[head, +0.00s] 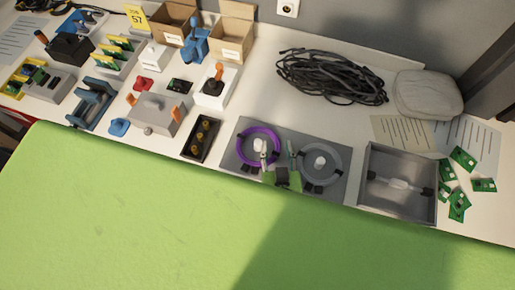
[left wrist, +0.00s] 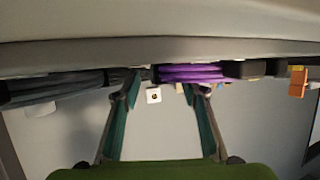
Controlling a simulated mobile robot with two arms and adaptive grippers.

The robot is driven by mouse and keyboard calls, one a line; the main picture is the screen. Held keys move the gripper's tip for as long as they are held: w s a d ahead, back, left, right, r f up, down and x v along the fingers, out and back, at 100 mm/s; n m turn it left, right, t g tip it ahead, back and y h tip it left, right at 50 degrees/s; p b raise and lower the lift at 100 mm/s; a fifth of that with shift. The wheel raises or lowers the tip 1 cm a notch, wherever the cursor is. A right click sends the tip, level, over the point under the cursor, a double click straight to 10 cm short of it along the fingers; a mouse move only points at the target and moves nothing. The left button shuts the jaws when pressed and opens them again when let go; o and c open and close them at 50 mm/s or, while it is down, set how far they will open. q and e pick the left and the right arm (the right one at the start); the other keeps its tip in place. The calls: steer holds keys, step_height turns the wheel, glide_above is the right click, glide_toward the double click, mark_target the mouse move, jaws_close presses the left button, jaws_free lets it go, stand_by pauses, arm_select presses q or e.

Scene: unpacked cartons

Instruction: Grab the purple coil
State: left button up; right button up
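The purple coil (head: 243,134) sits around a white hub on a grey plate at the middle of the table. It shows edge-on in the left wrist view (left wrist: 190,73), partly between the fingertips and partly behind one finger. My left gripper (head: 278,149) is open and empty at the right side of the purple coil, between it and the grey coil. One fingertip overlaps the purple coil's right edge in the head view; I cannot tell whether they touch. The gripper's open fingers (left wrist: 166,88) also show in the left wrist view. My right gripper is not in view.
The grey coil (head: 336,168) lies right of the gripper, on the same plate (head: 229,160). A metal tray (head: 368,192) stands further right, near green circuit boards. A black cable bundle (head: 330,76) lies behind. A dark box (head: 190,150) and a grey device (head: 150,120) stand left.

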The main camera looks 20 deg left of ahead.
arm_select(q)
steer(key=shift+r, duration=0.1)
steer(key=c, duration=0.9)
steer(key=shift+s, duration=0.1)
jaws_close()
